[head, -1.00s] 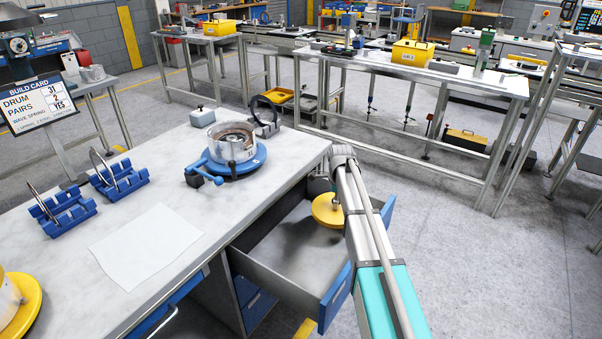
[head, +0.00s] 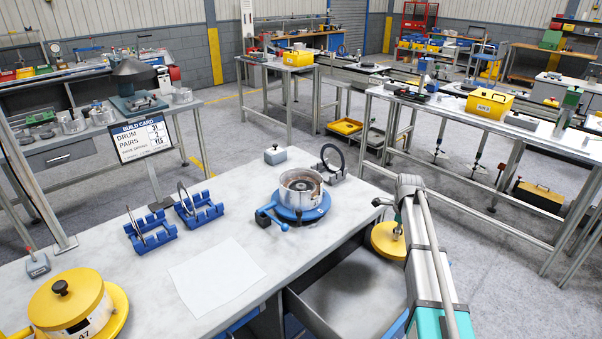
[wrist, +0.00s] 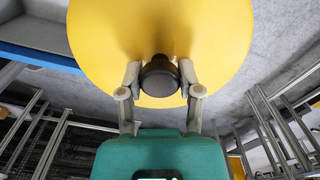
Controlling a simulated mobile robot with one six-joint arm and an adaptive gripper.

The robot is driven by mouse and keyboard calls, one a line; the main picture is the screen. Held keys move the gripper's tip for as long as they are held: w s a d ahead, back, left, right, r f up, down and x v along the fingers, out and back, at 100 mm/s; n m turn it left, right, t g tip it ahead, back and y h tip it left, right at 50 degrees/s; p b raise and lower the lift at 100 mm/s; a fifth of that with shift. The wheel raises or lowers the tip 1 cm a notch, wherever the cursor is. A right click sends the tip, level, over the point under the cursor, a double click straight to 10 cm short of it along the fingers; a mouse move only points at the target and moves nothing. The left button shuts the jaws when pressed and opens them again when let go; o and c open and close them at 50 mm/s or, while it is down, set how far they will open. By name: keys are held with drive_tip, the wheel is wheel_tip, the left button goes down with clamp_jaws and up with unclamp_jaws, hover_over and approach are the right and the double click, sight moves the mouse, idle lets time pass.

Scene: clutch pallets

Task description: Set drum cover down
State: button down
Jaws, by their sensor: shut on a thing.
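The yellow round drum cover (wrist: 215,35) fills the top of the wrist view, with a black knob (wrist: 160,77) at its middle. My gripper (wrist: 160,84) is shut on this knob, one finger on each side. In the head view the cover (head: 386,241) hangs by the open drawer (head: 330,292), partly hidden behind my arm. An open metal drum (head: 297,190) sits on a blue round base on the bench, with rings visible inside. Another drum at the bottom left wears a yellow cover (head: 68,298) with a dark knob.
The grey bench (head: 130,270) carries a white sheet (head: 216,274), two blue racks (head: 198,210) with rings, and a dark ring on a stand (head: 333,162). A build card (head: 142,138) stands behind.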

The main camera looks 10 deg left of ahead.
wheel_tip(320, 180, up, 15)
drive_tip(key=p, duration=1.4)
drive_tip(key=shift+r, duration=0.15)
drive_tip(key=shift+s, duration=0.1)
